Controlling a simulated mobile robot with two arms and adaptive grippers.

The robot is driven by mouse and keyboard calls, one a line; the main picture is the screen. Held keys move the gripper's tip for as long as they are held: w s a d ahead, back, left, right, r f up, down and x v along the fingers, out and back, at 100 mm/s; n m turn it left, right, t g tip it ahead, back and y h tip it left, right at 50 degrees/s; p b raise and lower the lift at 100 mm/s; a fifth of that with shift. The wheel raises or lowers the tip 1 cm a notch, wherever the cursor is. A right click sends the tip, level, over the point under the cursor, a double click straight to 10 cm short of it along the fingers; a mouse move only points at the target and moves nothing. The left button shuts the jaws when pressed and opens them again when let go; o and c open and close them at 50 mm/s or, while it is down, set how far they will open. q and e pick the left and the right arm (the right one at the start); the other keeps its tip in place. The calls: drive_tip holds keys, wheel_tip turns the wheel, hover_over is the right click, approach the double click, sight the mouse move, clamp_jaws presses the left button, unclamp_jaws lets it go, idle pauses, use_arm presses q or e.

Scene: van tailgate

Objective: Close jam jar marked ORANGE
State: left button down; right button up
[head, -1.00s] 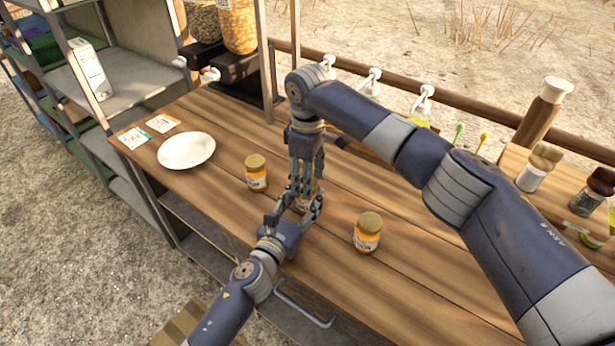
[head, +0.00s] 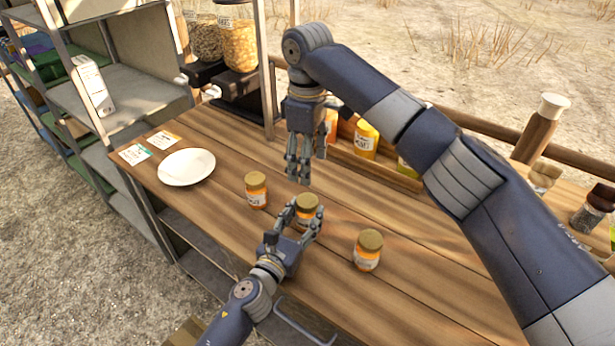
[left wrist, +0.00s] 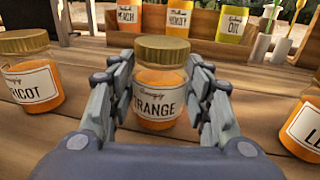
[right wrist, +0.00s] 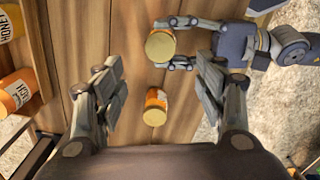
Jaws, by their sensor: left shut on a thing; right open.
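The jam jar marked ORANGE (left wrist: 158,95) stands upright on the wooden counter, its gold lid (left wrist: 162,50) on top and looking level. Whether the lid is tight cannot be told. My left gripper (head: 301,218) is shut around the jar's body from the near side. In the head view the ORANGE jar (head: 308,203) is partly hidden by the left fingers. My right gripper (head: 298,180) is open and empty, pointing down above and behind the jar. The right wrist view shows the ORANGE jar's lid (right wrist: 160,45) beyond its open fingers (right wrist: 158,84).
A jar reading "...RICOT" (left wrist: 28,75) stands left of the ORANGE jar, and a jar reading "LE..." (left wrist: 305,130) stands right. A white plate (head: 187,167) and two cards lie left. Bottles (head: 366,140) stand in a rack behind.

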drive_tip(key=shift+r, duration=0.8)
use_arm(q)
drive_tip(key=c, duration=0.7)
unclamp_jaws()
drive_tip(key=shift+c, duration=0.2)
drive_tip(key=v, duration=1.2)
